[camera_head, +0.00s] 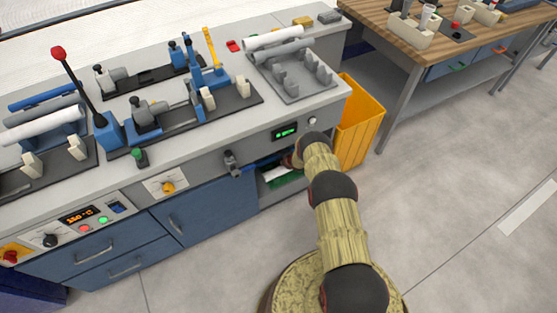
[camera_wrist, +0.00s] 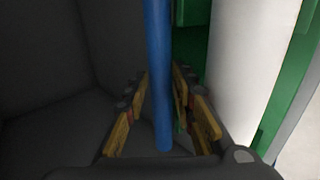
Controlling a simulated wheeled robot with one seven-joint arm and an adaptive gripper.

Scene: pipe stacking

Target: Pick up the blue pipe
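A blue pipe (camera_wrist: 158,80) runs down the middle of the wrist view, inside a dark grey compartment. My gripper (camera_wrist: 160,85) has one yellow-padded finger on each side of the pipe, with small gaps showing, so it looks open around it. In the head view my arm reaches into the open bay under the counter, and my gripper is mostly hidden there. Another blue pipe (camera_head: 40,97) lies in the rack on the counter at the left.
A white cylinder (camera_wrist: 232,75) and green parts (camera_wrist: 194,12) stand close to the right of my gripper. The bay (camera_head: 277,178) is edged by the counter (camera_head: 225,143) above. A yellow bin (camera_head: 358,125) stands just right of the bay. The floor to the right is clear.

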